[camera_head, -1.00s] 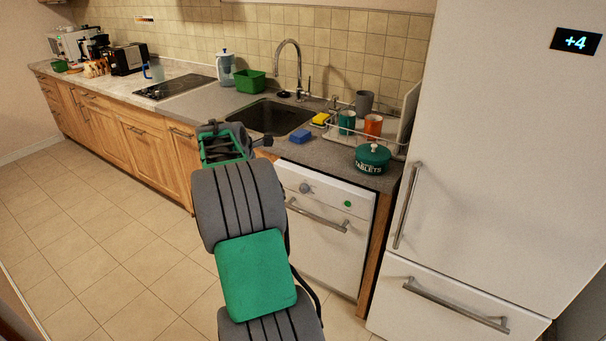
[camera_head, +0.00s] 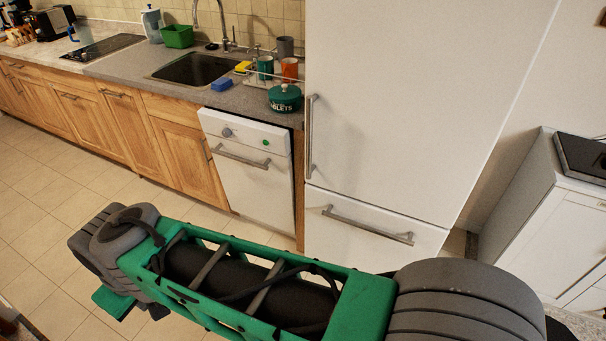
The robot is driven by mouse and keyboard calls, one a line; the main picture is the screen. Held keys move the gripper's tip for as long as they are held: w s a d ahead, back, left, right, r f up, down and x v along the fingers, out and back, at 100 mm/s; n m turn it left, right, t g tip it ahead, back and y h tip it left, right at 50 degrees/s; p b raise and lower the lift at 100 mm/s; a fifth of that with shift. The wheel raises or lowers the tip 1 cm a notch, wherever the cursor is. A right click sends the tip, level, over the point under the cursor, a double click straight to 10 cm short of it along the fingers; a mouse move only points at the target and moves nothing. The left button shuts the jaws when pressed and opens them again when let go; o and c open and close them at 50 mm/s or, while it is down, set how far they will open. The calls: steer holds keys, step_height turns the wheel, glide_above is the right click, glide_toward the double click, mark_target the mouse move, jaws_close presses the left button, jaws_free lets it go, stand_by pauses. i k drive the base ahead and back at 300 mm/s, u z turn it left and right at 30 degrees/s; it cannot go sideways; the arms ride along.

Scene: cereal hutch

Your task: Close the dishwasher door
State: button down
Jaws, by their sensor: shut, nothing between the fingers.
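The white dishwasher door (camera_head: 252,184) stands upright under the counter in the head view, left of the fridge. Its control panel has a knob and a green light, and a metal bar handle (camera_head: 241,157) crosses it below. The door looks flush or nearly flush with the cabinets. A thin dark line shows along its right edge, and I cannot tell whether it is fully latched. My arm stretches across the bottom of the view, in front of the floor and clear of the door. My gripper is not in view.
A tall white fridge (camera_head: 400,90) with a lower drawer (camera_head: 360,240) stands right of the dishwasher. Wooden cabinets (camera_head: 188,150) run left. The counter bears a sink (camera_head: 195,68), a green pot (camera_head: 284,97) and cups. A white cabinet (camera_head: 550,220) stands far right. Tiled floor is clear at left.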

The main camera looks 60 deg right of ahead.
mark_target(256, 179)
steer(key=u, duration=0.15)
steer(key=k, duration=0.4)
steer(key=z, duration=0.85)
steer(key=i, duration=1.15)
steer(key=u, duration=0.55)
